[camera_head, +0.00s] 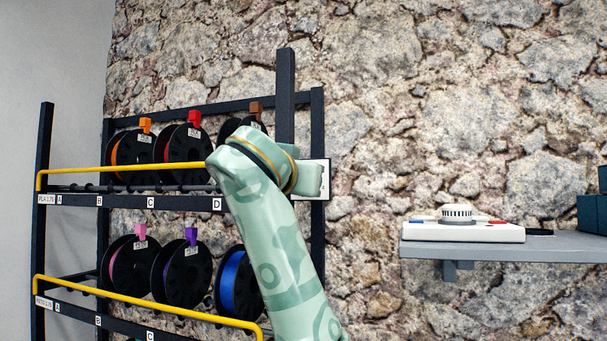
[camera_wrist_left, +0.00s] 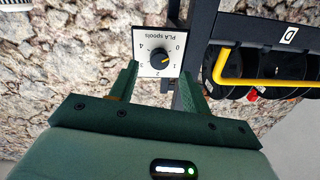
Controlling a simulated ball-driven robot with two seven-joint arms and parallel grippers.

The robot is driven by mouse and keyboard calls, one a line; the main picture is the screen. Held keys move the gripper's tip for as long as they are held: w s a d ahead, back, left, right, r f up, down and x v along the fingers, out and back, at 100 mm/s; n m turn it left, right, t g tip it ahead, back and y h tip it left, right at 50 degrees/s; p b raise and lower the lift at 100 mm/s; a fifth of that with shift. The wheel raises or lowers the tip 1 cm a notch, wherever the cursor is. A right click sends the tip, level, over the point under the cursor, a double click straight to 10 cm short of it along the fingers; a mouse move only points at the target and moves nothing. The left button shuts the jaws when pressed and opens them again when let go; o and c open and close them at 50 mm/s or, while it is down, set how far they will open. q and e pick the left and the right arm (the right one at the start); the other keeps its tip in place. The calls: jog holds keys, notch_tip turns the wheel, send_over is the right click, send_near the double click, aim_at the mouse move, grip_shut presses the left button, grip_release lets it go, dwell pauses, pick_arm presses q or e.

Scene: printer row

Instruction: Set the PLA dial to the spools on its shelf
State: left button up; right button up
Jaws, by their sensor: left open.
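The PLA spools dial (camera_wrist_left: 162,60), a black knob with a yellow mark on a white card numbered 0 to 4, is upside down in the left wrist view. Its mark points right, toward the 0 and 1 side; the exact number is unclear. My left gripper (camera_wrist_left: 158,85) is open, its fingers either side of the card, apart from the knob. In the head view my arm hides the gripper and knob; the card's edge (camera_head: 327,179) shows. The upper shelf, labelled PLA (camera_head: 47,199), shows spools tagged orange (camera_head: 134,149), red (camera_head: 182,146) and brown (camera_head: 230,128).
The lower shelf holds spools tagged pink (camera_head: 130,266) and purple (camera_head: 181,275), and a blue one (camera_head: 238,280) partly behind my arm. Yellow bars (camera_head: 125,167) run along the shelf fronts. A grey wall shelf (camera_head: 490,246) on the right carries a white device (camera_head: 462,230).

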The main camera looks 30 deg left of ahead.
pick_arm(q)
jog(key=x, duration=0.4)
jog(key=shift+w+p, duration=0.1)
jog(key=shift+p, duration=0.25)
jog(key=c, duration=1)
